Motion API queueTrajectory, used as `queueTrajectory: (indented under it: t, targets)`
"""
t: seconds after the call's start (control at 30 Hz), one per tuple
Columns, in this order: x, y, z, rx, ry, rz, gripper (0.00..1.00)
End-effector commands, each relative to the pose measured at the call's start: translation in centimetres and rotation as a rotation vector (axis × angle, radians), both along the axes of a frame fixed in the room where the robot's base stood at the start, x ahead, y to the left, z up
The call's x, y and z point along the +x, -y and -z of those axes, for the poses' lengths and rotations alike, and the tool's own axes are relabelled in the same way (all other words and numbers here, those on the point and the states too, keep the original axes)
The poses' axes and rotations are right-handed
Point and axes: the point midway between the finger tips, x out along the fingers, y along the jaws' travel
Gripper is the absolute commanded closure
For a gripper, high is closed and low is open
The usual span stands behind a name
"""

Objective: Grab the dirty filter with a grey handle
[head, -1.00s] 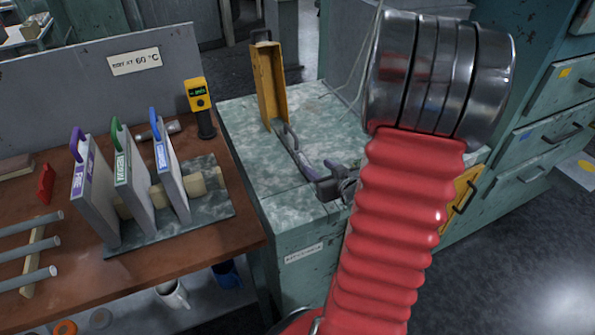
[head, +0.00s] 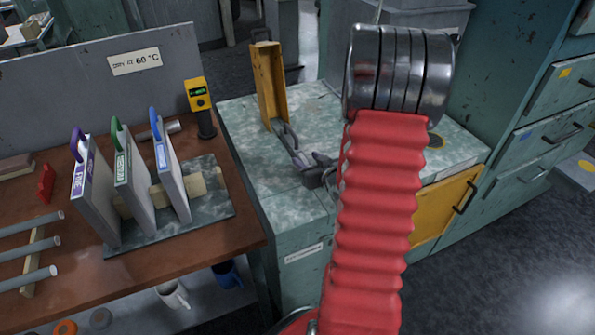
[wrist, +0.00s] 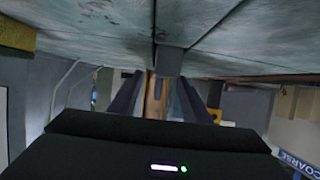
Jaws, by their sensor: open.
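My gripper (head: 289,142) is low over the green marbled cabinet top, its open fingers pointing toward an upright yellow frame with a dark handle (head: 268,88). In the wrist view the two dark fingers (wrist: 157,84) stand apart. A small grey block (wrist: 170,61) touches the surface near the fingertips, and a brown-orange upright thing shows between the fingers. I cannot tell whether the grey block is the dirty filter's handle. No filter with a grey handle is clearly seen in the head view.
Filters with purple (head: 84,185), green (head: 128,175) and blue handles (head: 170,170) stand in a rack on the left bench. A yellow handheld meter (head: 199,97) stands behind them. My red hose covers the cabinet's right part. A yellow cabinet door (head: 440,212) is at the right.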

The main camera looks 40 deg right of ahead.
Motion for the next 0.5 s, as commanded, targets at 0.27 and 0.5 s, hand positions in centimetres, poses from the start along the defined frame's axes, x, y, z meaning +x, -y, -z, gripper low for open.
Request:
queueTrajectory:
  t: [0.27,0.5]
  targets:
    - [1.8,0.3,0.7,0.0,0.0,-0.001,0.56]
    - [4.4,1.0,1.7,0.001,-0.001,-0.001,0.56]
